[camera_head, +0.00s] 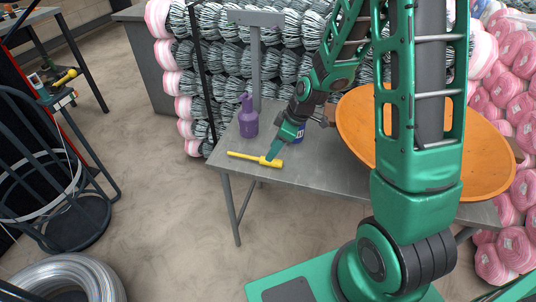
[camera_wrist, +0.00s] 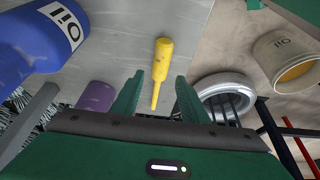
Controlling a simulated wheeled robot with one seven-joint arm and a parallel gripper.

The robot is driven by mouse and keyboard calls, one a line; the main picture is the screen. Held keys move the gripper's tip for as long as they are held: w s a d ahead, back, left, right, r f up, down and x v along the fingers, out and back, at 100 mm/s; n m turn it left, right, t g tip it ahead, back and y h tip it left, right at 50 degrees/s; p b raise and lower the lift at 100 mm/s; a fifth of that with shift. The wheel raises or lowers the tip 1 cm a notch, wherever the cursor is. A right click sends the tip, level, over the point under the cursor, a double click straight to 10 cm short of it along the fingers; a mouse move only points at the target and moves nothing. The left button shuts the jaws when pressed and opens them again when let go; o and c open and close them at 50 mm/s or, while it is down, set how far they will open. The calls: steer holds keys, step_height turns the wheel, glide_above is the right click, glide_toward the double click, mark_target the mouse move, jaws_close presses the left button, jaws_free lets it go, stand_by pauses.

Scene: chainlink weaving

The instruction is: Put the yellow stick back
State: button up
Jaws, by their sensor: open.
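The yellow stick (camera_head: 254,159) lies on the grey metal table (camera_head: 310,178), near its front left edge. It has a thick handle at its right end and a thin shaft pointing left. My gripper (camera_head: 273,154) is just over the handle end. In the wrist view the yellow stick (camera_wrist: 160,72) shows beyond and between the two green fingers (camera_wrist: 159,97), which stand apart with nothing held. Whether the fingers touch the stick cannot be told.
A purple bottle (camera_head: 248,116) stands on the table behind the stick. A blue oil can (camera_wrist: 48,32) is close beside my gripper. A large orange bowl (camera_head: 357,122) fills the table's right side. Yarn stacks (camera_head: 210,60) stand behind. A dark rack (camera_head: 50,165) stands left across open floor.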

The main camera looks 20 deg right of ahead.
steer(key=shift+v, duration=2.7)
steer(key=shift+r, duration=0.1)
steer(key=s+d+r+m+g+h, duration=0.1)
steer(key=s+d+r+m+h, duration=0.1)
steer(key=s+d+r+m, duration=0.3)
steer(key=s+d+r+m+h, duration=0.1)
steer(key=s+d+r+m, duration=0.3)
steer(key=s, duration=0.4)
steer(key=s+d+r+m+g, duration=0.1)
steer(key=s+m, duration=0.3)
steer(key=s, duration=0.4)
steer(key=s+d+r+m+g, duration=0.1)
steer(key=s+d+r+m, duration=0.2)
steer(key=s, duration=0.5)
steer(key=shift+d+r+m+h, duration=0.3)
steer(key=shift+d+r+m, duration=0.05)
steer(key=shift+d+m, duration=0.25)
steer(key=shift+w+f, duration=0.25)
steer(key=shift+w, duration=0.45)
